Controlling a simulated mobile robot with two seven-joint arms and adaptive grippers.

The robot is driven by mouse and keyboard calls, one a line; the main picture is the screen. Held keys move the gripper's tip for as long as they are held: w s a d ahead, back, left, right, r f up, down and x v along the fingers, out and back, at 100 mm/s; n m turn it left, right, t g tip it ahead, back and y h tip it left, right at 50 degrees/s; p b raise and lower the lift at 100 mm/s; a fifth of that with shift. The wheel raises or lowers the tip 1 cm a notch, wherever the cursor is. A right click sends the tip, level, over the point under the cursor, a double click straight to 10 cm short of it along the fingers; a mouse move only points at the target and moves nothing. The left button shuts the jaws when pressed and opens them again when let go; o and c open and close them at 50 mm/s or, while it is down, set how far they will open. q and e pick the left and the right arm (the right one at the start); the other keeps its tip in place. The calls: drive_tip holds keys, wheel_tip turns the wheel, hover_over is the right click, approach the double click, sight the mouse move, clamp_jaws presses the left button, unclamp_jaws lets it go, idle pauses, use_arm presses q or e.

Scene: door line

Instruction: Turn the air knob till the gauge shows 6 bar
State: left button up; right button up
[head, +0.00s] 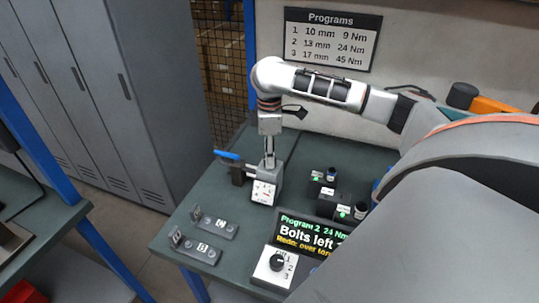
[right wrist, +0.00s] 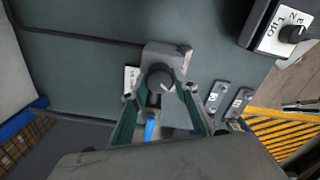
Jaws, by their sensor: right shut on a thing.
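The grey air unit (head: 277,181) stands on the bench, with a white gauge (head: 264,192) on its front. The gauge's needle is too small to read. My right gripper (head: 269,163) comes down on the unit from above and hides the knob in the head view. In the right wrist view the dark round knob (right wrist: 159,77), with a pale mark on it, sits between the fingertips of my right gripper (right wrist: 161,84), which is shut on it. A blue lever (head: 227,155) sticks out beside the unit; it also shows in the right wrist view (right wrist: 150,129). My left gripper is not in view.
Two grey brackets (head: 213,222) lie at the bench's front left. A selector box (head: 273,267) and a display (head: 308,236) reading "Program 2 24 Nm" stand at the front. Dark tool holders (head: 325,183) stand right of the unit. A Programs sign (head: 331,36) hangs behind.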

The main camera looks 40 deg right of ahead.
drive_tip(key=n, duration=0.3)
drive_tip(key=shift+n, duration=2.3)
drive_tip(key=o, duration=1.1)
wheel_tip(320, 180, up, 12)
drive_tip(key=shift+s, duration=0.1)
